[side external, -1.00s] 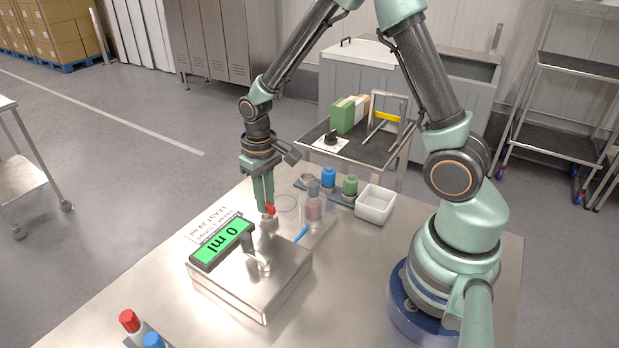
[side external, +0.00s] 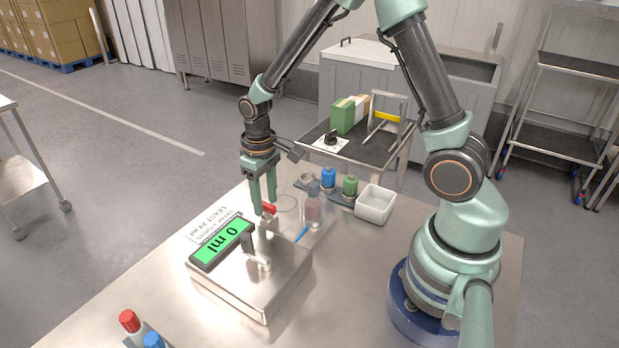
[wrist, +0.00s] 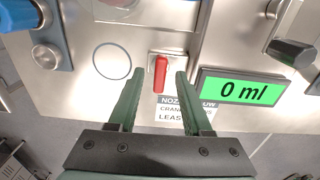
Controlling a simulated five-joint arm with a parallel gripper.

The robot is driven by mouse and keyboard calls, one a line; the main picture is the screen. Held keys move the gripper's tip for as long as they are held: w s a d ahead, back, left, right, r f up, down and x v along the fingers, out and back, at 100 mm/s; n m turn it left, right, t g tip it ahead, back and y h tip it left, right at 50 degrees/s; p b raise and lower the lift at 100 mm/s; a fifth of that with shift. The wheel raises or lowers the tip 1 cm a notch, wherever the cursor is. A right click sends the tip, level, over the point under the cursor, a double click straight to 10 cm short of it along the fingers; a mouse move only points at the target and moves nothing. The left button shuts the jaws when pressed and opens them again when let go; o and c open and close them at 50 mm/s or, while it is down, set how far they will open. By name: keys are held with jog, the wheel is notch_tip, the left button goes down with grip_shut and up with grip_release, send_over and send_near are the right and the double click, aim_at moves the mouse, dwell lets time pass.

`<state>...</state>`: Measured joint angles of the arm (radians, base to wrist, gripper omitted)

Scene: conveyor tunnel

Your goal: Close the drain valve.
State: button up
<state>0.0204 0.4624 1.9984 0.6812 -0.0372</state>
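The valve's red handle (wrist: 160,73) sits on a small metal block beside the display. In the side view the red handle (side external: 269,208) is just behind the display box, at my fingertips. My gripper (wrist: 160,74) is open, with one finger on each side of the red handle. Gaps show between the handle and both fingers in the wrist view. In the side view my gripper (side external: 263,207) points straight down; whether it touches the valve is unclear. The green display (wrist: 243,90) reads 0 ml, and it also shows in the side view (side external: 223,241).
A steel box with a dark-handled lever (side external: 248,243) stands in front of the valve. A clear bottle with pinkish contents (side external: 313,208), blue (side external: 328,178) and green-capped (side external: 350,186) bottles and a white bin (side external: 375,204) are to the right. A printed label lies by the display.

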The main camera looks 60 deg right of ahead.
aim_at(266, 204)
notch_tip(266, 204, up, 12)
dwell(0.7)
